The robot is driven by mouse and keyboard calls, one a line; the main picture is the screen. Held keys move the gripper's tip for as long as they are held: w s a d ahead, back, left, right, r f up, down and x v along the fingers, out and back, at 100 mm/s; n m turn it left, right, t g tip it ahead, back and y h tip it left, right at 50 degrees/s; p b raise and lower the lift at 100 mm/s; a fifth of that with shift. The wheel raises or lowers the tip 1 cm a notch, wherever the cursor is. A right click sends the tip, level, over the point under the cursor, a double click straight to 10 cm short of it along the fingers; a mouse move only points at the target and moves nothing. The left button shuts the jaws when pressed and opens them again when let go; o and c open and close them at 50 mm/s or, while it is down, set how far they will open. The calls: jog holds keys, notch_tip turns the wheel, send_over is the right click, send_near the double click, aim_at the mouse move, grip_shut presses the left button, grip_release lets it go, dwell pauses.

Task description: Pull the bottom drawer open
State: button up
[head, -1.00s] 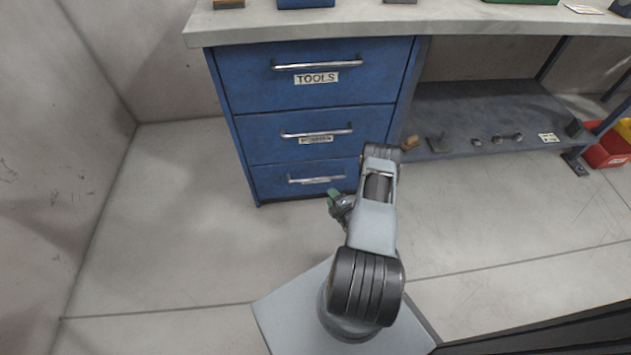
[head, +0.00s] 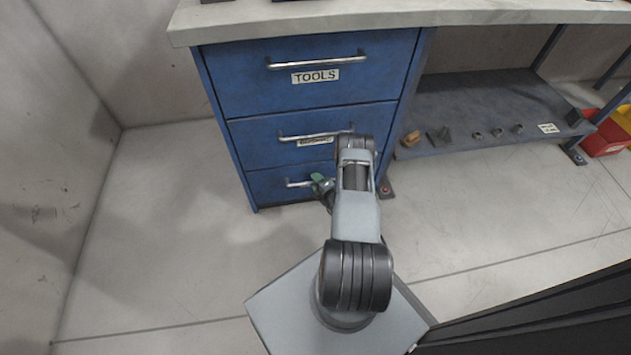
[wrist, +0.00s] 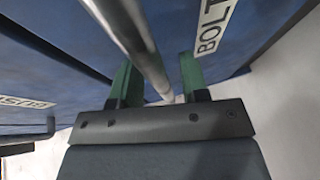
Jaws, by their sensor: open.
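The bottom drawer (head: 264,188) is the lowest of three blue drawer fronts in the head view and sits flush with the cabinet. Its metal bar handle (head: 296,184) is partly hidden by my gripper (head: 321,184) and arm. In the wrist view, my gripper (wrist: 158,78) has its two green fingers apart. A metal bar handle (wrist: 132,32) runs between them in the picture, beside a label (wrist: 213,25) reading "BOLT", cut off. I cannot tell whether a finger touches the bar.
The middle drawer (head: 255,140) and top drawer (head: 240,85) are shut above, under a worktop (head: 400,14). A low shelf (head: 475,105) with small parts stands right of the cabinet. Red and yellow bins (head: 605,140) are at far right. The floor left of the cabinet is clear.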

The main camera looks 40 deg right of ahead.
grip_shut()
dwell(0.3)
dwell(0.3)
